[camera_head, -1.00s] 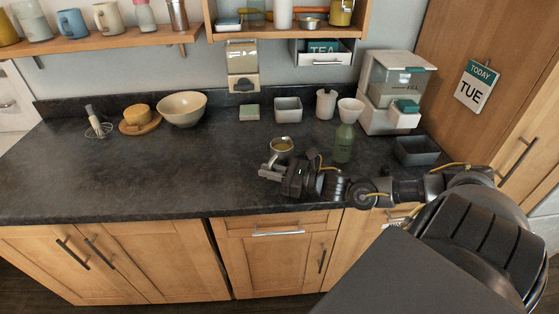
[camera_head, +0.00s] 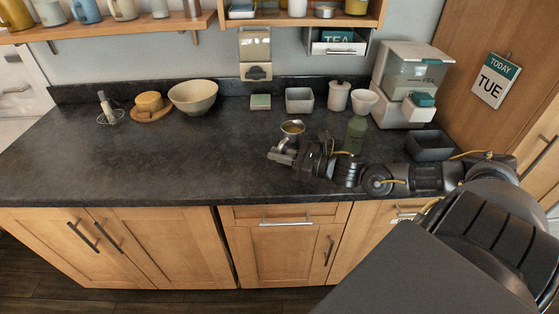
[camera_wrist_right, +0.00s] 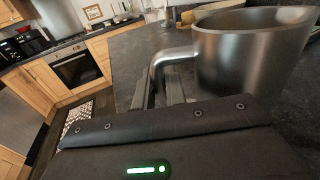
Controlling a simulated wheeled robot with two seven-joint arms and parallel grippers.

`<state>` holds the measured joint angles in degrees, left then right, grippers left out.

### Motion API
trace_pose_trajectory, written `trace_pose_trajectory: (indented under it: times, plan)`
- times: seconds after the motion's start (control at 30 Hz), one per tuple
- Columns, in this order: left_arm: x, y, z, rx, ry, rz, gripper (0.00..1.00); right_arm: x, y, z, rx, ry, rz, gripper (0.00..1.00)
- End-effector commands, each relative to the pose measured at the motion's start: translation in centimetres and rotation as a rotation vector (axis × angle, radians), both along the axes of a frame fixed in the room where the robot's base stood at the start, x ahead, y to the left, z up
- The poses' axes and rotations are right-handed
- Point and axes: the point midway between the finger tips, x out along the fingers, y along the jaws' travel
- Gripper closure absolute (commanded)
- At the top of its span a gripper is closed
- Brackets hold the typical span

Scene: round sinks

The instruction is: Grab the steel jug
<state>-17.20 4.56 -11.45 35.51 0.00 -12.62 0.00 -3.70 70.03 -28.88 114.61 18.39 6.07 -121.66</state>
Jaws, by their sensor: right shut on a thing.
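The steel jug (camera_head: 292,130) is a small grey metal jug with a yellowish inside, near the middle of the dark counter in the head view. In the right wrist view the jug (camera_wrist_right: 245,65) fills the upper right, with its handle (camera_wrist_right: 158,62) towards the left. My right gripper (camera_head: 279,156) is shut on the handle, and its fingers (camera_wrist_right: 172,88) show beside the handle in the wrist view. The jug's base is hidden by the gripper, so I cannot tell whether it touches the counter. My left gripper is not in view.
A green bottle (camera_head: 356,135) stands just right of the jug, behind my right arm. A lidded canister (camera_head: 339,97), a white cup (camera_head: 364,102), a grey tub (camera_head: 299,101) and a dispenser (camera_head: 410,85) stand behind.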

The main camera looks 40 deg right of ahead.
Motion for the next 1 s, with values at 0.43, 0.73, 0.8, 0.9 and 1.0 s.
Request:
trace_pose_trajectory:
  times: [0.43,0.73,0.8,0.9,1.0]
  plan:
    - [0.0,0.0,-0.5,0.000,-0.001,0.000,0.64,-2.5,-1.8,4.1,-0.006,0.001,0.002,1.00]
    - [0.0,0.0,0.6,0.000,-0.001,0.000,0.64,-4.3,-3.1,7.0,-0.004,0.001,0.003,1.00]
    - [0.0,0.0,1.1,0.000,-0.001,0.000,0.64,-4.9,-3.6,7.3,-0.004,0.002,0.002,1.00]
    - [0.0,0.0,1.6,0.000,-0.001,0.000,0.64,-5.7,-4.3,7.8,-0.005,0.002,0.003,1.00]
    - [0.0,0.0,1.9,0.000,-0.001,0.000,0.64,-6.5,-4.9,8.2,-0.002,0.000,0.002,1.00]
